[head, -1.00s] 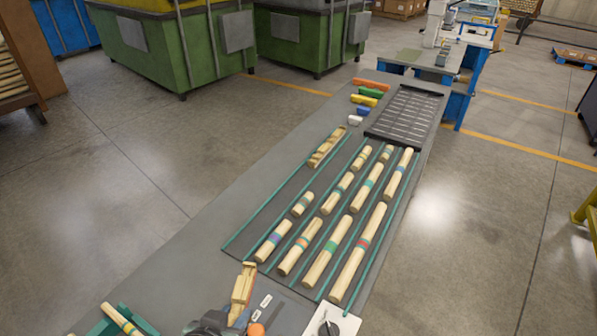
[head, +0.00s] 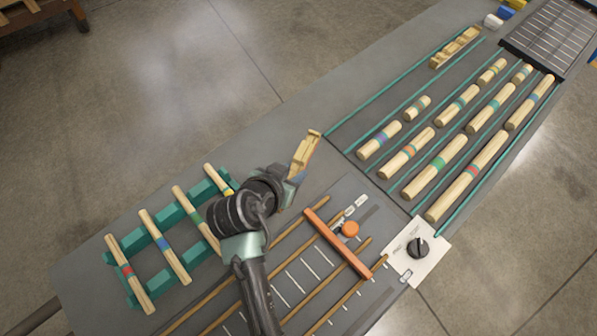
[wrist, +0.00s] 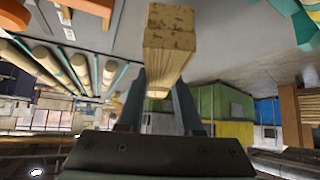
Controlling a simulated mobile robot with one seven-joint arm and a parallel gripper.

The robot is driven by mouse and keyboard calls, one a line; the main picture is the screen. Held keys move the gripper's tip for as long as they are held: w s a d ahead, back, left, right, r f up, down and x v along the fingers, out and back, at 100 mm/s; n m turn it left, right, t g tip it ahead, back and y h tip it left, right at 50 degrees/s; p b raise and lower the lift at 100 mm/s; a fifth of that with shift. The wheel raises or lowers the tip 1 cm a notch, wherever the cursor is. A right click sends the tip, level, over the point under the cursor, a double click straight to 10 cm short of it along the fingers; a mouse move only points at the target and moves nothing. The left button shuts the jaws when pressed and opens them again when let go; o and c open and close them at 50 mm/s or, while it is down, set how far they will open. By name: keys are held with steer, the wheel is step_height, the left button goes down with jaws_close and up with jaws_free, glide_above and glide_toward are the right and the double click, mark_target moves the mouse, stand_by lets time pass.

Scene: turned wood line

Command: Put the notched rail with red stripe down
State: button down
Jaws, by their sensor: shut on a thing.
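A wooden rail (head: 305,152) is in my gripper (head: 294,178) in the head view, tilted and held above the grey table, left of the near end of the green-edged lanes. In the wrist view my gripper (wrist: 158,100) is shut on the rail (wrist: 170,35), whose pale end faces the camera. The red stripe cannot be made out on the held rail. Another notched wooden piece (head: 456,47) lies in the leftmost lane at its far end.
Several striped rods (head: 467,176) lie in the lanes on the right. A green rack (head: 118,245) with several thin striped rods stands at left. An orange bar (head: 338,244) crosses wooden strips near a black knob (head: 417,247). The leftmost lane's near part is clear.

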steer(key=shift+f, duration=2.95)
steer(key=shift+f, duration=0.2)
steer(key=c, duration=0.6)
jaws_free()
steer(key=shift+o, duration=0.2)
steer(key=shift+r, duration=0.1)
